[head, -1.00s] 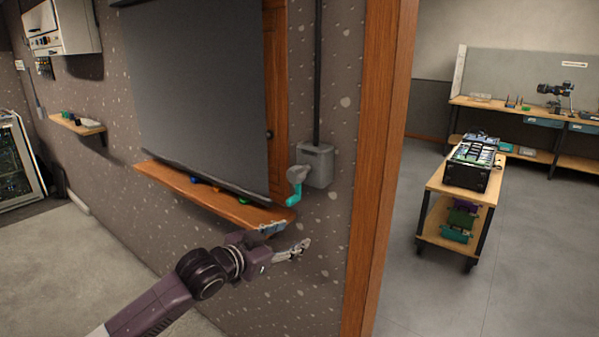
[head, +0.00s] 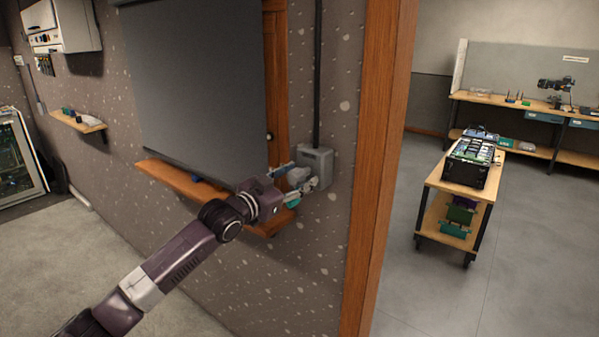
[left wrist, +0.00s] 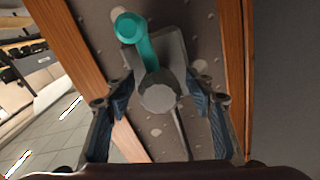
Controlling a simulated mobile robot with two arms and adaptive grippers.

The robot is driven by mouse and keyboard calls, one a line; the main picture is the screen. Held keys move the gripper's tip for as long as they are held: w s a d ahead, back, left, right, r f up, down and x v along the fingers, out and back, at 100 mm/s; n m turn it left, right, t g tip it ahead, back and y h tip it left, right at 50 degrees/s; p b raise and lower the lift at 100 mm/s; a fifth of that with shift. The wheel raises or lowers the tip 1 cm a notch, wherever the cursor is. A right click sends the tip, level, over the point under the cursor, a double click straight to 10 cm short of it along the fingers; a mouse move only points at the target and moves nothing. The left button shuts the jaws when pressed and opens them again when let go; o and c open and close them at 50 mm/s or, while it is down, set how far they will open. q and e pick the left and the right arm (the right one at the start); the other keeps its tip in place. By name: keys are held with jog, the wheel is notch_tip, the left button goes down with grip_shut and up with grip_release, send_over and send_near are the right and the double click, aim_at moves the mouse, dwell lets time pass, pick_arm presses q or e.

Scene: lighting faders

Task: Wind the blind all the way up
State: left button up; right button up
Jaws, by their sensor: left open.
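The dark grey blind (head: 200,85) hangs low over the window, its lower edge near the wooden sill (head: 170,178). Its lower right corner is hidden behind my left gripper. The grey winder box (head: 318,163) is on the wall right of the window. Its crank has a grey hub (left wrist: 158,97) and a teal handle (left wrist: 131,28); the handle shows partly below the gripper in the head view (head: 292,202). My left gripper (head: 296,180) is open, its fingers on either side of the crank. In the left wrist view the hub sits between the fingers, with gaps at both sides.
A wooden post (head: 378,150) stands right of the winder. A cable (head: 318,75) runs up from the box. A small shelf (head: 78,122) is on the left wall. Beyond the post are a cart (head: 435,185) and a workbench (head: 500,102), with open floor around the cart.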

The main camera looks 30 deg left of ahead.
pick_arm(q)
jog(key=shift+w, duration=0.3)
jog(key=shift+c, duration=0.6)
grip_shut()
